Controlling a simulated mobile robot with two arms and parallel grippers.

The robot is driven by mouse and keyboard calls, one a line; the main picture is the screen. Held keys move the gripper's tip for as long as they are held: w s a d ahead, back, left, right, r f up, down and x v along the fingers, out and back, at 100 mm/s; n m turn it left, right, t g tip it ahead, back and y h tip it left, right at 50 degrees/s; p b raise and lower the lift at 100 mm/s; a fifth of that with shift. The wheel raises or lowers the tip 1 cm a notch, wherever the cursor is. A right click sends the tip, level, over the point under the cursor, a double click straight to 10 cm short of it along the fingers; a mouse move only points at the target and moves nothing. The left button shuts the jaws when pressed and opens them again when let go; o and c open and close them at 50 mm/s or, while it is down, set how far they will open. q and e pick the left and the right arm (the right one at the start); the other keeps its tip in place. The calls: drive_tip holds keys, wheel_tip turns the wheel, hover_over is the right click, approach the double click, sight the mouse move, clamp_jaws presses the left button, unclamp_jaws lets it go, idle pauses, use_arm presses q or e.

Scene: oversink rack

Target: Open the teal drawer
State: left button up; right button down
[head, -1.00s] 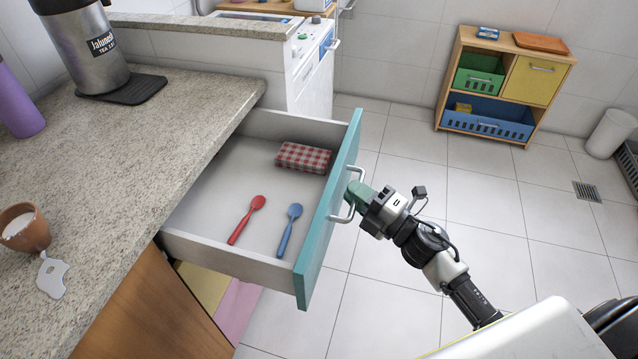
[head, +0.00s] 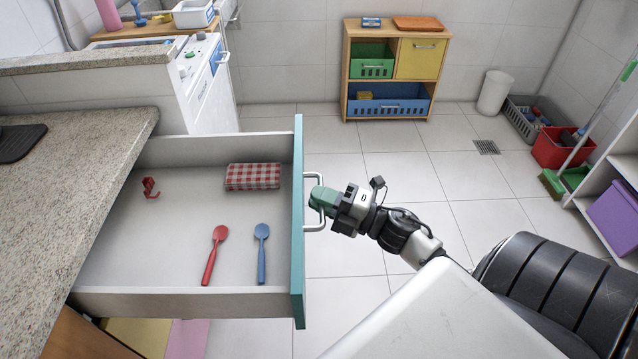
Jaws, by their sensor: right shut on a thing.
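The teal drawer (head: 298,250) is pulled far out from under the granite counter, and its inside is in view. A red-and-white checked cloth (head: 253,177), a red spoon (head: 214,256), a blue spoon (head: 262,255) and a small red hook-shaped item (head: 150,188) lie in it. My right gripper (head: 318,201) is shut on the white bar handle (head: 314,226) at the middle of the drawer front. The fingertips partly hide the handle. My left gripper is not in view.
The granite counter (head: 75,170) is at the left. A white appliance (head: 205,90) stands behind the drawer. A wooden shelf (head: 394,30) with bins is at the back wall. Tiled floor between is clear. A red bucket (head: 560,150) and a purple bin (head: 615,215) are at the right.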

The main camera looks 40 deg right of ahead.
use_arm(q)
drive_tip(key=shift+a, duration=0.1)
use_arm(e)
drive_tip(key=c, duration=1.2)
unclamp_jaws()
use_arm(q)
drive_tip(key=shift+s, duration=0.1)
use_arm(e)
drive_tip(key=shift+s, duration=0.1)
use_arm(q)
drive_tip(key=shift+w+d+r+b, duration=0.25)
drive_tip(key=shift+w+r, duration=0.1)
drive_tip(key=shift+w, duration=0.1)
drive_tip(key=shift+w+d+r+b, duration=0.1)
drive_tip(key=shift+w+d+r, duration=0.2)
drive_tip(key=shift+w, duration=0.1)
use_arm(e)
drive_tip(key=v, duration=1)
drive_tip(key=shift+s+d+f, duration=0.1)
drive_tip(key=shift+s+d, duration=0.1)
drive_tip(key=shift+s, duration=0.1)
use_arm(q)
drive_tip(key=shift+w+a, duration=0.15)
